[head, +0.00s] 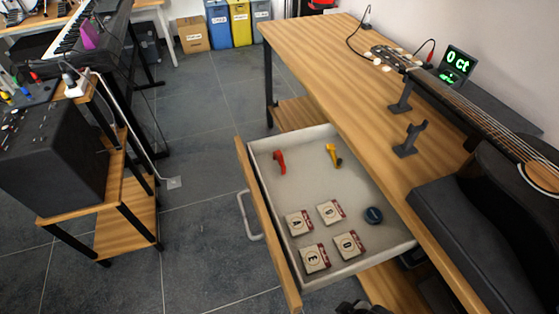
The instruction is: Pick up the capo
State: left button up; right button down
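A small red clamp-like tool (279,161), which looks like the capo, lies in the open drawer (262,150) near its far left corner. A yellow tool with a dark end (334,155) lies to its right near the back of the drawer; I cannot tell for sure what it is. Nothing touches or covers either one. A dark piece, apparently the tip of my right gripper (355,308), shows at the bottom edge, in front of the drawer and well apart from both tools. Its fingers are mostly cut off. My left gripper is out of view.
Several lettered string packets (314,258) and a dark blue round item (373,215) lie in the drawer's nearer half. The wooden desk (345,75) holds a black guitar (510,160) and a tuner (457,66). A wooden stand with a speaker (55,155) stands left; floor between is clear.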

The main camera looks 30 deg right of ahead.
jog(key=c, duration=1.8)
grip_release()
jog(key=shift+d, duration=0.1)
jog(key=shift+o, duration=0.6)
jog(key=o, duration=0.7)
